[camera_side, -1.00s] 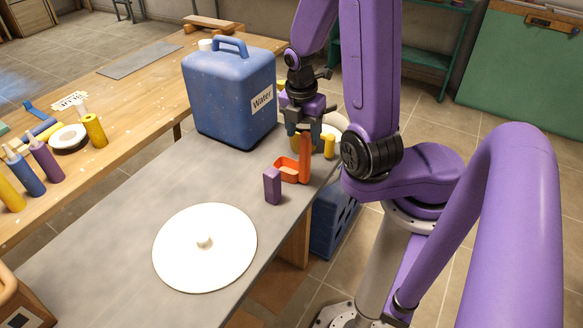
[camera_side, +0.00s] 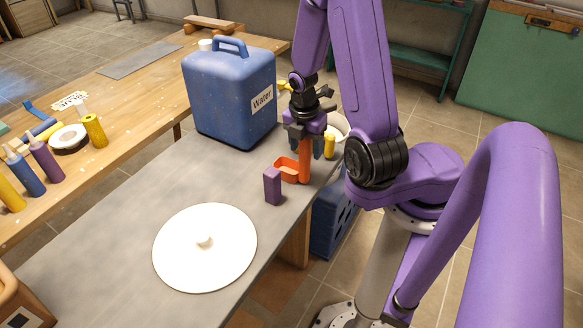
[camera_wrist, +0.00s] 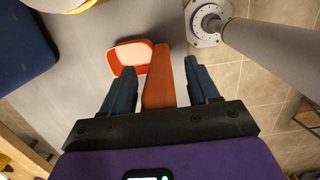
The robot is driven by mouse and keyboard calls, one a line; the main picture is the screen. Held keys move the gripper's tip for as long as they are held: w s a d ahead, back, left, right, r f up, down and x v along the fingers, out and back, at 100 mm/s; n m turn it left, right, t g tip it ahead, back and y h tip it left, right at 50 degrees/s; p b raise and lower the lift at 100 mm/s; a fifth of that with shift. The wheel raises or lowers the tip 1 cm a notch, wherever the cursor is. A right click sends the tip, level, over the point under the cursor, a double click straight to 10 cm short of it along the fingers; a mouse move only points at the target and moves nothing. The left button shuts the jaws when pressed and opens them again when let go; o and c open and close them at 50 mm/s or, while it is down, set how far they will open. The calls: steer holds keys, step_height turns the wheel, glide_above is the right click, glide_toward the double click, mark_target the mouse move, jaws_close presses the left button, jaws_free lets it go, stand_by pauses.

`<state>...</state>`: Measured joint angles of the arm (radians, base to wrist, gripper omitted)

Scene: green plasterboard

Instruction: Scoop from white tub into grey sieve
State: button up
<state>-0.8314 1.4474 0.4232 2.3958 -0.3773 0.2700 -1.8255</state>
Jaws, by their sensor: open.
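An orange scoop (camera_side: 288,166) sits on the grey bench top near its right edge, with its thick handle (camera_side: 305,162) standing upright. My gripper (camera_side: 307,146) is open around the upper handle. In the wrist view the scoop's pale-lined bowl (camera_wrist: 130,57) lies ahead, and the handle (camera_wrist: 160,80) stands between the two blue fingers of my gripper (camera_wrist: 158,66), with gaps at both sides. A white round tub (camera_side: 339,122) shows partly behind my gripper; its contents are hidden. I cannot make out a grey sieve in either view.
A purple block (camera_side: 272,186) stands just in front of the scoop. A big blue water container (camera_side: 228,100) is at the back left. A yellow cylinder (camera_side: 329,146) stands close by on the right. A flat white disc with a knob (camera_side: 204,262) lies in front. The bench's left middle is clear.

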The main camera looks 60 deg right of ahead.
jaws_close()
